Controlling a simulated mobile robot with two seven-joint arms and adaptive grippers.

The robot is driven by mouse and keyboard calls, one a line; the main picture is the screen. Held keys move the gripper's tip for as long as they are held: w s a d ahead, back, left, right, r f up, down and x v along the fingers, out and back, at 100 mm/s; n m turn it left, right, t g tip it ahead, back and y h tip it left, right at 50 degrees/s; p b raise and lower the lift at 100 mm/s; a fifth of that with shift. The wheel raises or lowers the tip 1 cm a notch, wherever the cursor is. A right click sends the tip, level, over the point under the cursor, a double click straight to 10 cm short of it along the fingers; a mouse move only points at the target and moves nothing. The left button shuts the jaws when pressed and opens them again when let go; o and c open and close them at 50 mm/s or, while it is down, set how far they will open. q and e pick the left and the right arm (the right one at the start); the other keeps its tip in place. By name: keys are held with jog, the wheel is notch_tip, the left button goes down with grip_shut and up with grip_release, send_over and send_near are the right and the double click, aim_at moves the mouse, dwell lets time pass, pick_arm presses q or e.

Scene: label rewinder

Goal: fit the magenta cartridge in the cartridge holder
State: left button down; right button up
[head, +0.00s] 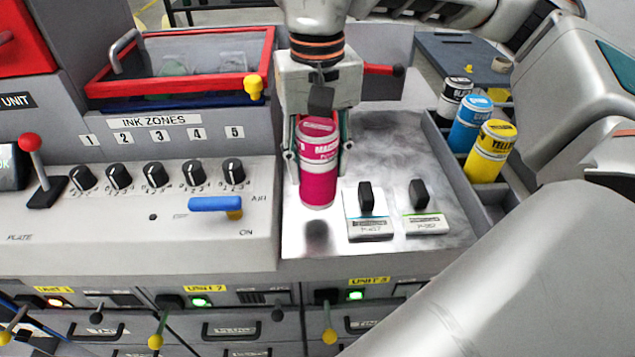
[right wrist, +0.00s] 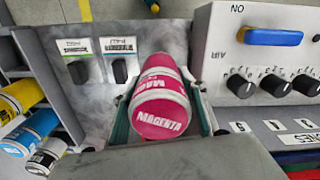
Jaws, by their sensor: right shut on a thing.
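The magenta cartridge (head: 319,185) is a pink cylinder with a white label band. My right gripper (head: 319,168) comes down from above with one finger on each side of it and is shut on it. The cartridge hangs nearly upright, slightly tilted, over the bare metal plate, with a dark shadow in front of its lower end. In the right wrist view the cartridge (right wrist: 160,105) shows its lettered end between the fingers. A grey divided rack (head: 489,194), which looks like the cartridge holder, stands at the right with black, cyan and yellow cartridges. My left gripper is not in view.
Two small plates with black handles (head: 366,198) (head: 420,194) lie right of the cartridge. A knob panel with a blue lever (head: 215,204) is to the left. A red-framed bin (head: 180,65) stands behind it. A rack compartment nearer than the yellow cartridge (head: 491,150) looks empty.

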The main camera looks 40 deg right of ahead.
aim_at(317, 184)
jog(key=shift+f, duration=2.25)
jog(key=shift+f, duration=0.2)
jog(key=o, duration=1.4)
jog(key=shift+o, duration=0.2)
jog(key=shift+r, duration=0.1)
